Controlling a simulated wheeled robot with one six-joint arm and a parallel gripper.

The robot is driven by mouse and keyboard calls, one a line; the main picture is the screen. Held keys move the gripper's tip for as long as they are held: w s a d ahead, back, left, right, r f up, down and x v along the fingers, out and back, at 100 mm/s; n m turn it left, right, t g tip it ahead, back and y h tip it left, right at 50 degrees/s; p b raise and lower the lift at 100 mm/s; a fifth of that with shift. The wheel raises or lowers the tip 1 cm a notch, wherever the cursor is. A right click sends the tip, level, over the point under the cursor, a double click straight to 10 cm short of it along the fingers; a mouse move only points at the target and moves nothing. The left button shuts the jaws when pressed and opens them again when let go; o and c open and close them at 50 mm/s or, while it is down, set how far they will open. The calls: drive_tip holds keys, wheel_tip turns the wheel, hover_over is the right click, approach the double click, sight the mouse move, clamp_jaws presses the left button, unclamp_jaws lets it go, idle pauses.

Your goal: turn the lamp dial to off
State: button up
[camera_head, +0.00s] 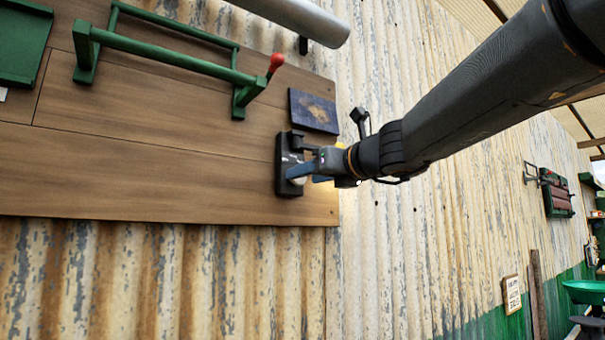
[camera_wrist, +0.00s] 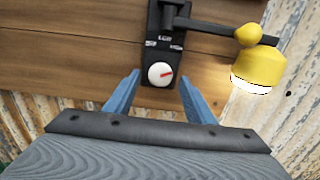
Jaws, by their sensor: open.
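The lamp dial (camera_wrist: 161,75) is a round white knob with a red pointer mark, set on a black plate (camera_wrist: 154,47) with small white markings on the wooden board. The pointer aims to the right, slightly upward. The yellow lamp (camera_wrist: 258,68) beside it is lit, its bulb end glowing white. My gripper (camera_wrist: 160,88) is open, its two blue fingers on either side of the dial in the wrist view; I cannot tell whether they touch it. In the head view my gripper (camera_head: 302,170) reaches the black plate (camera_head: 285,150) and partly hides the dial.
A green rail (camera_head: 170,55) with a red-knobbed lever (camera_head: 276,62) is fixed on the wooden board (camera_head: 150,170) at upper left. A dark blue patterned panel (camera_head: 313,110) sits just above the dial plate. The corrugated wall (camera_head: 440,220) is bare around the arm.

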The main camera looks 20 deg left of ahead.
drive_tip(key=shift+p+x, duration=0.3)
drive_tip(key=shift+x, duration=1)
drive_tip(key=c, duration=1)
